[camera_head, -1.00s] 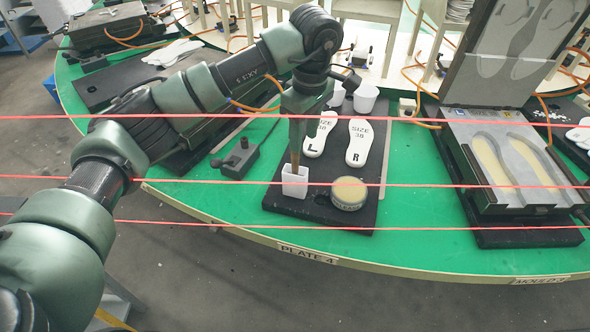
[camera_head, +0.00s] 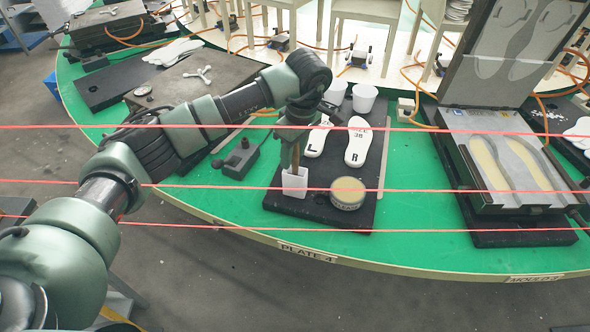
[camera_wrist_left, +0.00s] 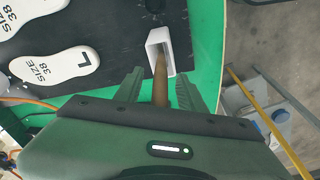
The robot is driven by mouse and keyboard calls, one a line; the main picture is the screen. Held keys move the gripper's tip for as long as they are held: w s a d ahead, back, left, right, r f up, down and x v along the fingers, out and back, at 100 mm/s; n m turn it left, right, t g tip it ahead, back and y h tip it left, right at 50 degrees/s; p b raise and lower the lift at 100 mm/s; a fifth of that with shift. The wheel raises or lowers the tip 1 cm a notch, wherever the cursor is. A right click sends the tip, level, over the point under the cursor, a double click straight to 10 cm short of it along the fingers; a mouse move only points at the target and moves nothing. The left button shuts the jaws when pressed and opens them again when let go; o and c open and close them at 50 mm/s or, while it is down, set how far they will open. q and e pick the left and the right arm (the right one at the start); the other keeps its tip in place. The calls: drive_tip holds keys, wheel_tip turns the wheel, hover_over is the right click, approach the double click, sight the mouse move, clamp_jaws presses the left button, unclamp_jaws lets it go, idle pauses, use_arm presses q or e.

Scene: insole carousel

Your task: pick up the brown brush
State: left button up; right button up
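The brown brush (camera_head: 296,158) stands upright in a white square holder (camera_head: 294,184) at the front left of the black plate. Only a short length of its handle shows in the head view. In the left wrist view the brush handle (camera_wrist_left: 160,77) rises from the holder (camera_wrist_left: 167,45) and runs between my fingers. My left gripper (camera_head: 291,160) is above the holder with its fingers around the handle. In the left wrist view the left gripper (camera_wrist_left: 162,88) is open, with a gap on each side of the handle. My right gripper is out of view.
Two white insoles (camera_head: 357,142) and a round tin (camera_head: 347,194) lie on the black plate (camera_head: 326,212). White cups (camera_head: 364,98) stand behind. A small dark device (camera_head: 236,160) sits to the left. An open mould (camera_head: 505,165) stands right. Green table is clear between plate and mould.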

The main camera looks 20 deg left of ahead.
use_arm(q)
clamp_jaws()
drive_tip(key=shift+r, duration=0.1)
